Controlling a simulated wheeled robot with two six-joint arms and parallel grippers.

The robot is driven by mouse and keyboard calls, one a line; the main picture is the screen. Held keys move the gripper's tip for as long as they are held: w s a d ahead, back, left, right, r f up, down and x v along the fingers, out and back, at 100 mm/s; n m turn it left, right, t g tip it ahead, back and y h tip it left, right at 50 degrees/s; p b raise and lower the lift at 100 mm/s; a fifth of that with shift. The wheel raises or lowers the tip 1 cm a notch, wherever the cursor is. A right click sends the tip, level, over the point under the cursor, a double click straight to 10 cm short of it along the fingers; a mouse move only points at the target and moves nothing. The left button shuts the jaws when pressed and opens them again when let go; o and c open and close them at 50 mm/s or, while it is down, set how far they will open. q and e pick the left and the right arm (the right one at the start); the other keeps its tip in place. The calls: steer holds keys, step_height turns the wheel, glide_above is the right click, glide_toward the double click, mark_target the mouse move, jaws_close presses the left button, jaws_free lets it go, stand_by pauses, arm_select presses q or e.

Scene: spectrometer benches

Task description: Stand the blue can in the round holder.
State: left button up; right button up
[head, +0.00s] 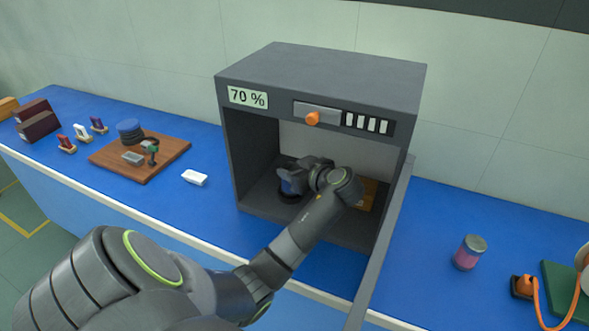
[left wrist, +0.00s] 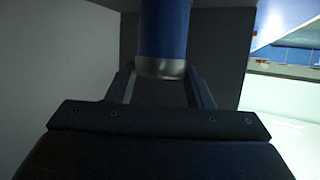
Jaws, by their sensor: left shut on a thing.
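My left gripper (head: 297,174) reaches into the open grey box and is shut on the blue can (head: 288,184). In the left wrist view the blue can (left wrist: 164,28) stands upright between the two fingers, its silver rim toward the camera. A dark round shape (head: 289,198), which looks like the round holder, shows on the box floor just below the can. The gripper and arm cover part of it, and I cannot tell whether the can touches it. My right gripper is not in view.
The grey box (head: 320,68) has side walls, a roof and an orange knob (head: 312,119) close around my arm. Its door (head: 382,240) stands open on the right. A brown block (head: 368,193) sits inside.

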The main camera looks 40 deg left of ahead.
arm_select(q)
steer(key=shift+f+b, duration=0.45)
steer(key=shift+f, duration=0.2)
stand_by(0.7)
steer(key=o, duration=0.8)
steer(key=shift+p+v, duration=1.75)
steer(key=shift+v, duration=3.55)
steer(key=shift+s+r, duration=0.1)
steer(key=shift+r, duration=0.05)
